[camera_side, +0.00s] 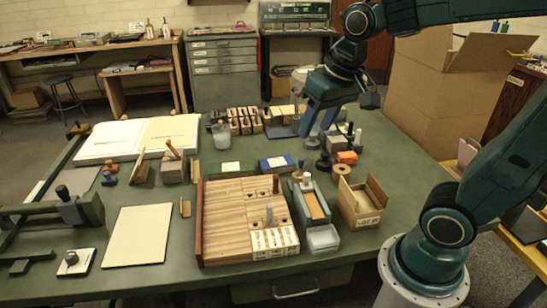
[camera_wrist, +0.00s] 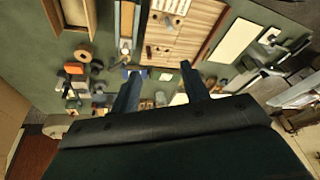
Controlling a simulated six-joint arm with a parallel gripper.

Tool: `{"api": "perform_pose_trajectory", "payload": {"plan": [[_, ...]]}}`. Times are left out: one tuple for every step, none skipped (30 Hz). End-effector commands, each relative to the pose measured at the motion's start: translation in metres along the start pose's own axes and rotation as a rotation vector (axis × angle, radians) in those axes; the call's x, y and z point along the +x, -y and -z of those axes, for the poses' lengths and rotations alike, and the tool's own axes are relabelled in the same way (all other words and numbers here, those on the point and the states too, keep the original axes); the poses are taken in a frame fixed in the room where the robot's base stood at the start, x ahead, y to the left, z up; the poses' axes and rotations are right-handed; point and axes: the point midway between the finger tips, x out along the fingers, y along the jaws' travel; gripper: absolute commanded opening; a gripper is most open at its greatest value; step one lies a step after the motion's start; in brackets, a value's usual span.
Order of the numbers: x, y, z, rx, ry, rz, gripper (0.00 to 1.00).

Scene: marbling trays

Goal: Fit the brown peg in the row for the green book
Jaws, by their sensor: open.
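A wooden peg board (camera_side: 228,205) lies front centre on the green table, with holes and printed cards at its right side. A brown peg (camera_side: 276,184) stands upright at its far right; a grey peg (camera_side: 269,214) stands nearer. The green book (camera_side: 231,168) lies flat behind the board, with a blue book (camera_side: 277,163) to its right. My gripper (camera_side: 318,128) is open and empty, above the table behind and right of the books. In the wrist view its two fingers (camera_wrist: 161,84) are apart, with the board (camera_wrist: 205,15) beyond them.
A narrow grey tray (camera_side: 325,205) and an open wooden box (camera_side: 376,187) stand right of the board. Small dark items and an orange block (camera_side: 347,157) crowd the area near my gripper.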

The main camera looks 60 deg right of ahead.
Motion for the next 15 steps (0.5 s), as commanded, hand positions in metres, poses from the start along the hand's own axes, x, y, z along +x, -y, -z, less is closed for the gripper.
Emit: {"api": "perform_pose_trajectory", "payload": {"plan": [[0.007,-0.001,0.009,0.030,0.019,-0.008,0.45],[0.011,-0.002,0.014,0.047,0.027,-0.012,0.45],[0.015,-0.002,0.020,0.070,0.038,-0.017,0.45],[0.020,-0.003,0.025,0.087,0.047,-0.021,0.45],[0.024,-0.004,0.030,0.106,0.055,-0.025,0.45],[0.029,-0.005,0.035,0.128,0.067,-0.030,0.45],[0.034,-0.006,0.040,0.146,0.074,-0.034,0.45],[0.038,-0.007,0.044,0.163,0.083,-0.038,0.45],[0.044,-0.008,0.050,0.186,0.094,-0.044,0.45],[0.049,-0.009,0.054,0.203,0.102,-0.049,0.45],[0.054,-0.011,0.059,0.221,0.111,-0.053,0.45],[0.061,-0.012,0.064,0.245,0.121,-0.059,0.45],[0.066,-0.014,0.068,0.261,0.129,-0.064,0.45],[0.072,-0.015,0.072,0.279,0.137,-0.068,0.45],[0.079,-0.017,0.077,0.302,0.149,-0.074,0.45]]}}
